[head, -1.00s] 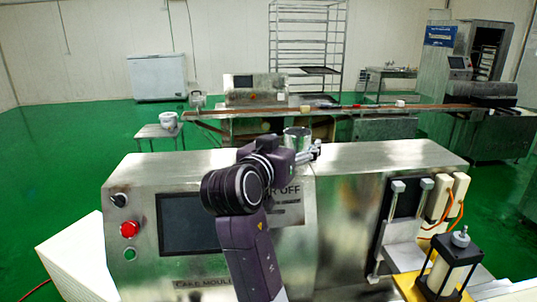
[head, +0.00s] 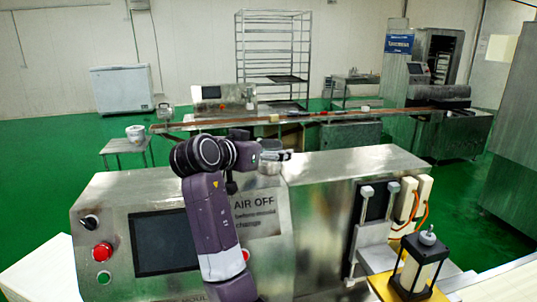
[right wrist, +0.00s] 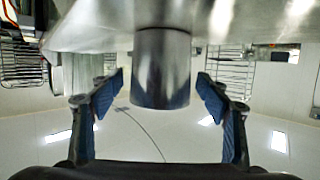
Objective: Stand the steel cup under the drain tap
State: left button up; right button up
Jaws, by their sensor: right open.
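The steel cup (head: 270,167) stands on top of the encrusting machine, partly hidden behind my right gripper (head: 284,156) in the head view. In the right wrist view the picture is upside down, and the shiny cup (right wrist: 162,60) shows with its base against the machine's steel top. My right gripper (right wrist: 161,76) is open. Its blue-padded fingers appear on either side of the cup, with a gap on both sides; how far the cup reaches between them is unclear. I cannot make out the drain tap. My left gripper is not in view.
The machine's front has a dark screen (head: 165,241), a red button (head: 102,250) and an "AIR OFF" sign (head: 249,210). A black-framed unit (head: 420,266) stands at the front right. A conveyor line (head: 300,117) and a rack lie behind. The machine top right of the cup is clear.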

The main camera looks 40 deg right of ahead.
jog(key=shift+d+f, duration=0.1)
jog(key=shift+d, duration=0.1)
jog(key=shift+w+a, duration=0.1)
jog(key=shift+c, duration=1.3)
jog(key=c, duration=1)
jog(key=shift+c, duration=0.8)
notch_tip(320, 180, up, 20)
jog(key=b, duration=0.3)
